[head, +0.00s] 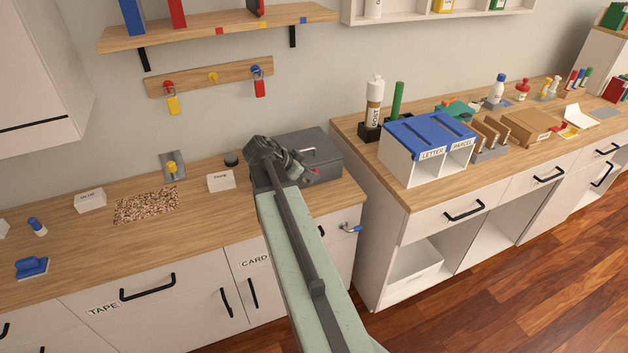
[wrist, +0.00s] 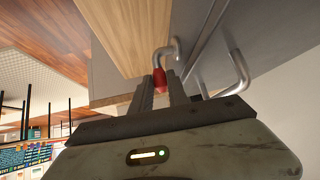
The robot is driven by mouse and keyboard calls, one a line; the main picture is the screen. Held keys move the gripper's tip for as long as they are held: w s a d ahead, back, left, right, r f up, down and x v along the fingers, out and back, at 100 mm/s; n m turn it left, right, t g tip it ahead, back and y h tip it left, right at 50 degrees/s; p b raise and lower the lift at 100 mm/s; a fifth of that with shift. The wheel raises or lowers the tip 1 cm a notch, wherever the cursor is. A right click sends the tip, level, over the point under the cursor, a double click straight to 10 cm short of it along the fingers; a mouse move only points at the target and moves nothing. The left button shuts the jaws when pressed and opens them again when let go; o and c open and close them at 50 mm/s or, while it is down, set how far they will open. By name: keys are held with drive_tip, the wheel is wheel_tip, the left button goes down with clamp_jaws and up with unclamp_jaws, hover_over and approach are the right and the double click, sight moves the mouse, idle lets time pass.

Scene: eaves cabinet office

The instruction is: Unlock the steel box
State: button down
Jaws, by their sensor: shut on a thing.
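The grey steel box (head: 322,158) stands at the right end of the left wooden counter, with a bar handle on top. A small red part (head: 315,171) shows on its front side. My gripper (wrist: 160,84) is shut on the red grip (wrist: 160,76) of a bent metal lever (wrist: 170,50) in the wrist view. Behind the lever is a grey surface with a larger bent metal bar (wrist: 240,68). In the head view my arm covers the left part of the box, and my fingertips cannot be made out there.
A blue-topped letter sorter (head: 430,135) stands on the right counter.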

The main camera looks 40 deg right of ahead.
drive_tip(key=h+b, duration=0.1)
drive_tip(key=a+h+b, duration=0.1)
drive_tip(key=b, duration=0.1)
drive_tip(key=f+g+h+b, duration=0.1)
drive_tip(key=b, duration=0.1)
drive_tip(key=shift+w+a, duration=0.25)
drive_tip(key=shift+w, duration=0.05)
drive_tip(key=shift+a+r+h+b, duration=0.1)
drive_tip(key=shift+a+h+b, duration=0.1)
drive_tip(key=shift+h+b, duration=0.55)
drive_tip(key=shift+r+b, duration=0.1)
drive_tip(key=shift+b, duration=0.25)
drive_tip(key=c, duration=1.6)
unclamp_jaws()
drive_tip(key=shift+o, duration=0.2)
drive_tip(key=p+v, duration=0.3)
drive_tip(key=v, duration=0.5)
drive_tip(key=shift+w, duration=0.15)
drive_tip(key=shift+r, duration=0.15)
